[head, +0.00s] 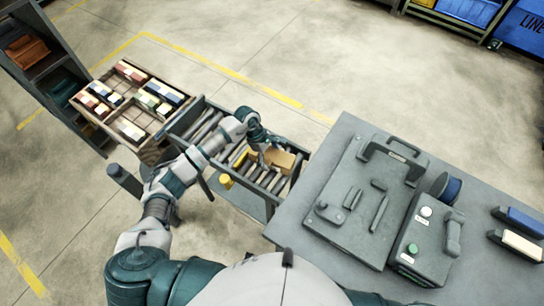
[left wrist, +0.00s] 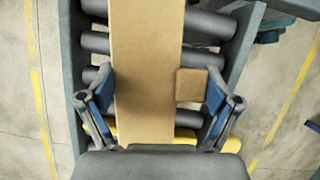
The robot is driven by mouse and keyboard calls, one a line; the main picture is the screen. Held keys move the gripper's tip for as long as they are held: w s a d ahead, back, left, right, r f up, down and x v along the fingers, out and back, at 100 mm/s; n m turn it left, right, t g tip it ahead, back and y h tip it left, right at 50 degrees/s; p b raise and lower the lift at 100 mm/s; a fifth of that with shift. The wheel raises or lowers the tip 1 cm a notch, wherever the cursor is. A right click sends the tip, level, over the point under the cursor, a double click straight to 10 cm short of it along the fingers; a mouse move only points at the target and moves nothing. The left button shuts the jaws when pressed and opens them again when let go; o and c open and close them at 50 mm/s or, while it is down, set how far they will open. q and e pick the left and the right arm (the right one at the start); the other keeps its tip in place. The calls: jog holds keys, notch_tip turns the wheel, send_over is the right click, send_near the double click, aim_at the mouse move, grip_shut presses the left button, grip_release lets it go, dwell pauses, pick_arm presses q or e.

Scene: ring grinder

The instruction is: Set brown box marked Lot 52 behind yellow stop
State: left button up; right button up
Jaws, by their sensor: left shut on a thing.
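The brown box (head: 280,158) is at the roller conveyor (head: 206,124) in the head view; I cannot read any lot mark on it. In the left wrist view its long plain brown face (left wrist: 147,65) lies between my fingers. My left gripper (head: 263,155) is shut on it from above. A smaller brown block (left wrist: 192,85) shows between the box and the right-hand finger. The yellow stop (head: 240,160) crosses the rollers beside my gripper; in the left wrist view it shows as a yellow bar (left wrist: 155,137) near the palm. My right gripper is out of view.
A wooden tray (head: 152,151) with several coloured blocks stands left of the conveyor. A grey workbench (head: 300,212) with a tool case, a grinder unit and small parts is on the right. A yellow knob (head: 226,181) sits on the conveyor's near side.

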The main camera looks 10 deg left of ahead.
pick_arm(q)
jog(key=shift+a, duration=0.35)
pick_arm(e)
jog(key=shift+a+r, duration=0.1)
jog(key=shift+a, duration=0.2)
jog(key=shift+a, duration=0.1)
pick_arm(q)
jog(key=shift+d+f, duration=0.1)
jog(key=shift+d, duration=0.05)
jog(key=shift+d, duration=0.1)
jog(key=shift+d+f+b, duration=0.1)
jog(key=shift+d+b, duration=0.1)
jog(key=shift+b, duration=0.1)
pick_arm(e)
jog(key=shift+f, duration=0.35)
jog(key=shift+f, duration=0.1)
pick_arm(q)
jog(key=o, duration=0.8)
jog(key=shift+o, duration=0.3)
jog(key=shift+a, duration=0.2)
jog(key=shift+a+f, duration=0.1)
jog(key=shift+a, duration=0.05)
